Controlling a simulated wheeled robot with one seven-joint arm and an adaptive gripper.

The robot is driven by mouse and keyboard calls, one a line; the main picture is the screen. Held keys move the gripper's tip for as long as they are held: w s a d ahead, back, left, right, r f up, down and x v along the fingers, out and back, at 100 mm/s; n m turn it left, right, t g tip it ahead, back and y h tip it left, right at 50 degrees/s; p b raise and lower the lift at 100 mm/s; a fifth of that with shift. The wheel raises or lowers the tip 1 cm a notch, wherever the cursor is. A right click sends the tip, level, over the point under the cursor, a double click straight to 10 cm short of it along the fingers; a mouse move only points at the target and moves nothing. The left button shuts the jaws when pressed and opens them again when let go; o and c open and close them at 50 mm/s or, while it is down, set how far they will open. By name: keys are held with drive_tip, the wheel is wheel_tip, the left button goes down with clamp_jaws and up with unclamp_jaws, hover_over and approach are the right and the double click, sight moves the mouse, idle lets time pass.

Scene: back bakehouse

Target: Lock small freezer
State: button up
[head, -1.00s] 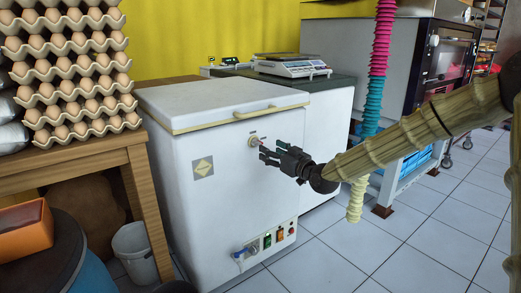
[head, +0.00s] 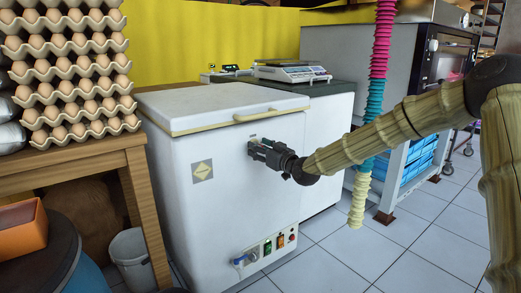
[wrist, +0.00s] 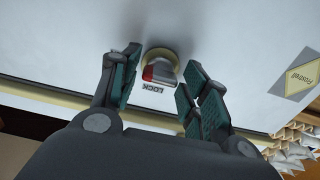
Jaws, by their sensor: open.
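The small freezer (head: 225,190) is a white chest with a closed lid (head: 215,100) and a cream handle (head: 270,113). In the head view my gripper (head: 252,148) is at the upper front panel and hides the lock.
A wooden table (head: 80,160) with stacked egg trays (head: 70,75) stands left of the freezer. A white bucket (head: 132,258) is on the floor. A scale (head: 290,71) sits on the unit behind. A pink, teal and cream hanging column (head: 378,80) is near my arm.

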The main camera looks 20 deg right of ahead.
clamp_jaws()
drive_tip(key=shift+o, duration=2.3)
unclamp_jaws()
drive_tip(key=shift+s+d, duration=0.1)
drive_tip(key=shift+s, duration=0.05)
drive_tip(key=v, duration=1.1)
drive_tip(key=shift+s, duration=0.35)
drive_tip(key=shift+d, duration=0.1)
